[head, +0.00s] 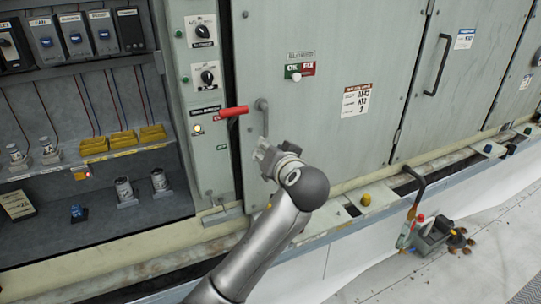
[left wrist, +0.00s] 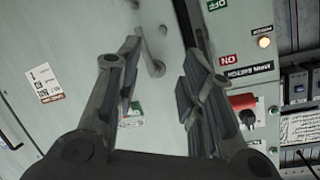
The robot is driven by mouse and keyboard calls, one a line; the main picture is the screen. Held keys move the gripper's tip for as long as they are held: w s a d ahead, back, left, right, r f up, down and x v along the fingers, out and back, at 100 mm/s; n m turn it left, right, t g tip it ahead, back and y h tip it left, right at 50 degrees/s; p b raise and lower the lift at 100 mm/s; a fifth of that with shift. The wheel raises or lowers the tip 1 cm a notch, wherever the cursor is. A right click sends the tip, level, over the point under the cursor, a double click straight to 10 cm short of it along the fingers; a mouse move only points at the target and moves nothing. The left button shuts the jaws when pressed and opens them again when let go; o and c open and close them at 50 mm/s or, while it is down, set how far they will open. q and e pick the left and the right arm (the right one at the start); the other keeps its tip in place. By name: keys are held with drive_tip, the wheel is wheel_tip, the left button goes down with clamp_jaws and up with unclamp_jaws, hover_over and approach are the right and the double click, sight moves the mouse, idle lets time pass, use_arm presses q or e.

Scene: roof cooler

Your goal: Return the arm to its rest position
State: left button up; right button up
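My left gripper (head: 268,158) is in front of the large grey-green cabinet door in the head view, just below the door's grey handle (head: 262,112). In the left wrist view the picture is upside down and the two fingers (left wrist: 160,60) are spread apart. Nothing is held between them; the door, its handle and a dark vertical gap show behind. A red lever (head: 233,111) sticks out beside the main switch label, up and left of the gripper and apart from it. It also shows in the left wrist view (left wrist: 243,103). My right gripper is not in view.
A lit lamp (head: 197,129) sits below the main switch label. Open shelves (head: 90,165) with breakers and yellow parts are at left. A ledge (head: 385,196) runs under the cabinets. The floor at right looks mostly clear.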

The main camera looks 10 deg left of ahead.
use_arm(q)
drive_tip(key=shift+f, duration=0.15)
wheel_tip(320, 180, down, 26)
drive_tip(key=a+m+g+h+b, duration=0.1)
drive_tip(key=m+g+h+b, duration=0.1)
drive_tip(key=m+g+h, duration=0.1)
drive_tip(key=s+a+f+g+h+b, duration=0.1)
drive_tip(key=s+f+g, duration=0.1)
drive_tip(key=s+f, duration=0.65)
drive_tip(key=s+a+f+m+g, duration=0.15)
drive_tip(key=s+f, duration=0.25)
drive_tip(key=f, duration=1)
drive_tip(key=s+a+f+n+g+h+b, duration=0.1)
drive_tip(key=s+a+f+g, duration=0.1)
drive_tip(key=s+f, duration=0.65)
drive_tip(key=s+a+f+g, duration=0.1)
drive_tip(key=s+a+f, duration=0.1)
drive_tip(key=s+f, duration=0.5)
drive_tip(key=s+a+f+n+g+h+b, duration=0.1)
drive_tip(key=s+a+f, duration=0.2)
drive_tip(key=s, duration=1.4)
drive_tip(key=s+a+f+n+g+b, duration=0.1)
drive_tip(key=s+a+f, duration=0.2)
drive_tip(key=s+f, duration=0.8)
drive_tip(key=shift+s+g, duration=0.35)
drive_tip(key=shift+s, duration=0.45)
